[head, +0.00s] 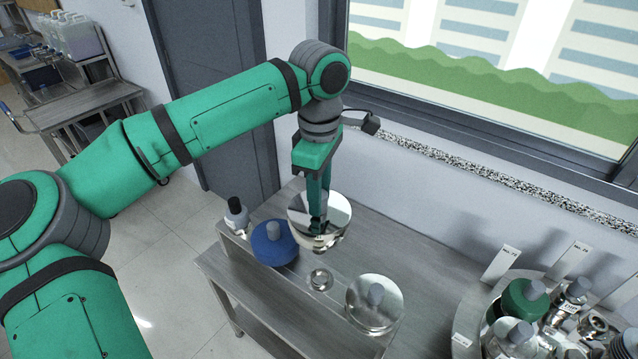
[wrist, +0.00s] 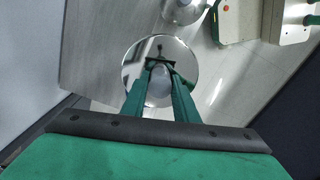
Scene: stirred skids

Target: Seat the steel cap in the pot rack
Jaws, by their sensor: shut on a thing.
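A round, mirror-bright steel cap (head: 335,207) is at my gripper (head: 318,230) above the grey bench. In the wrist view, my gripper (wrist: 159,68) is shut on the grey knob of this steel cap (wrist: 185,62), whose shiny disc spreads beyond the fingers. The fingers hide part of the cap in the head view. The pot rack (head: 465,322) appears to be the curved grey holder at the right edge, with several lidded pots crowded in it. I cannot make out a free seat there.
A second steel lid with a grey knob (head: 372,318), a blue lid (head: 265,250), a small clear round piece (head: 320,281) and a black-topped bottle (head: 236,217) stand on the bench (head: 425,262). White label cards (head: 500,265) stand behind the rack.

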